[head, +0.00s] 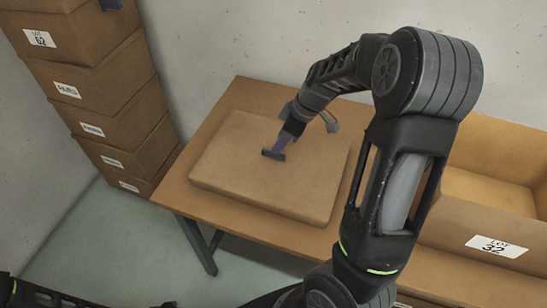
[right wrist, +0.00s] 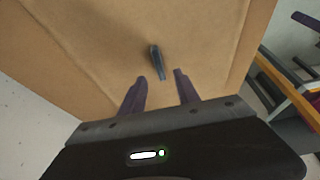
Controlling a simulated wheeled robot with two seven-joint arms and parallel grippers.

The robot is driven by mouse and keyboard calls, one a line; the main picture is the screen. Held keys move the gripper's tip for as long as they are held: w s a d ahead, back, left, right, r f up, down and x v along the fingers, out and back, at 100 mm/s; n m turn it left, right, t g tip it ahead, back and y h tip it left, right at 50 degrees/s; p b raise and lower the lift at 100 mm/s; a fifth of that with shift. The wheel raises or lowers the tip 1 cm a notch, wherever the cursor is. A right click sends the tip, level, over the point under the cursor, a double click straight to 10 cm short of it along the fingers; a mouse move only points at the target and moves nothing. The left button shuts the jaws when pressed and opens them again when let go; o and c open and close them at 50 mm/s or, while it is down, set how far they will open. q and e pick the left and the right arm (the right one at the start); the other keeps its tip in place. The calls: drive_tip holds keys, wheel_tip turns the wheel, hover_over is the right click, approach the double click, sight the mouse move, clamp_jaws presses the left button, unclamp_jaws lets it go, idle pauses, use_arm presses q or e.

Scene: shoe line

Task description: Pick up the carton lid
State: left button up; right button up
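The carton lid (head: 235,180) is a flat brown cardboard piece lying on the table. A small dark bar, seemingly its handle (head: 273,155), stands on its top. My right gripper (head: 287,138) is over the lid, with a purple finger close to the handle. In the right wrist view the two purple fingers (right wrist: 160,80) are apart, with an empty gap between them. The handle (right wrist: 157,60) shows just beyond the gap, with the lid's brown top (right wrist: 100,50) behind it. Whether a finger touches the handle is unclear. My left gripper is not in view.
The wooden table (head: 175,190) has a bare strip along its left and front edges. An open carton (head: 450,225) labelled LOT 32 stands at the right. Several stacked cartons (head: 110,85) stand at the left by the wall.

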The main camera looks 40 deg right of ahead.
sight(274, 158)
drive_tip(key=shift+x, duration=2.7)
drive_tip(key=shift+s, duration=0.1)
drive_tip(key=shift+c, duration=0.6)
clamp_jaws()
